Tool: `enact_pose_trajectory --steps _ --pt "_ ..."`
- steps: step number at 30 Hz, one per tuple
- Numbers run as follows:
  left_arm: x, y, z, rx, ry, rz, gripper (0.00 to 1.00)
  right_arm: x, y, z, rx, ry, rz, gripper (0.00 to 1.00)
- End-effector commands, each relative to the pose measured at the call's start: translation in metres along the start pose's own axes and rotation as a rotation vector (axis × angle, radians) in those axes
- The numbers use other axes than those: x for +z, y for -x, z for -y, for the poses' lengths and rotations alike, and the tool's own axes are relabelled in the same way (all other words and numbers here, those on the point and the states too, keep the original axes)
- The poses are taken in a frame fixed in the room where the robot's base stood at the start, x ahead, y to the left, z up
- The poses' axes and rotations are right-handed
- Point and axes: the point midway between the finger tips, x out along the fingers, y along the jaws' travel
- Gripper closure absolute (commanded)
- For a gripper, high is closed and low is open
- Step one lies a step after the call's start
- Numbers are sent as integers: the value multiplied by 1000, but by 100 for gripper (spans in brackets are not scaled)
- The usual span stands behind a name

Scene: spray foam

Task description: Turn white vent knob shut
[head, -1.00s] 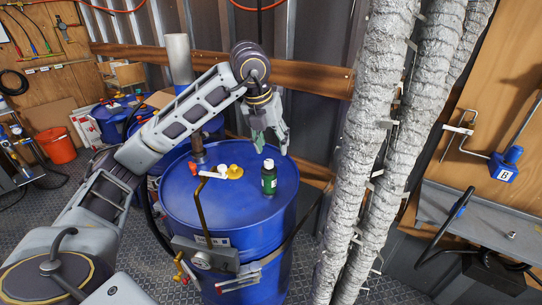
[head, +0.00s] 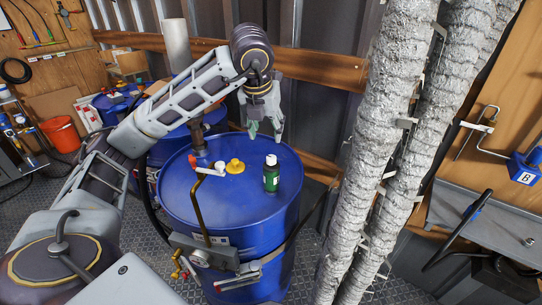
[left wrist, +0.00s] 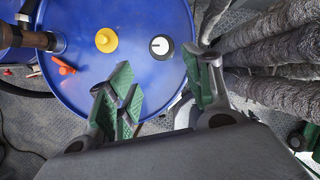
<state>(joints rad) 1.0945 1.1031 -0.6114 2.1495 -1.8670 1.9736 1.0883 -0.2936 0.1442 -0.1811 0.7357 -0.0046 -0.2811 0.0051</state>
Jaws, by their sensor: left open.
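A small white knob (head: 221,167) stands on the drum top beside the yellow cap in the head view. I cannot pick it out surely in the left wrist view. The yellow cap (head: 235,166) shows there too (left wrist: 106,40). A dark-ringed white disc (left wrist: 160,46) in the left wrist view seems to be this bottle from above. My left gripper (head: 266,135) is open and empty over the back of the drum, fingers pointing down, behind the knob and apart from it. My right gripper is not in view.
The blue drum (head: 230,210) carries a pipe (head: 198,140), a red-and-white valve and a brass tube (head: 203,210). Silvery wrapped ducts (head: 385,130) rise close on the right. More blue drums stand behind left. An orange bucket (head: 59,134) stands far left.

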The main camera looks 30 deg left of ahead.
Motion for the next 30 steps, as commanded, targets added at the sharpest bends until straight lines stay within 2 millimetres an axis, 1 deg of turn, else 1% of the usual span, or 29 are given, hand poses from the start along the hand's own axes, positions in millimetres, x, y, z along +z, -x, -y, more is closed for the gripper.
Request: enact_pose_trajectory --steps 5,8,30 --pt "0 -12 0 1 1 -1 49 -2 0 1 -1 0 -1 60" --pt "-1 -23 0 2 1 -3 49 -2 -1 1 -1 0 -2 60" --pt "-1 -117 0 1 -1 -2 49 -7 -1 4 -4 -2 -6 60"
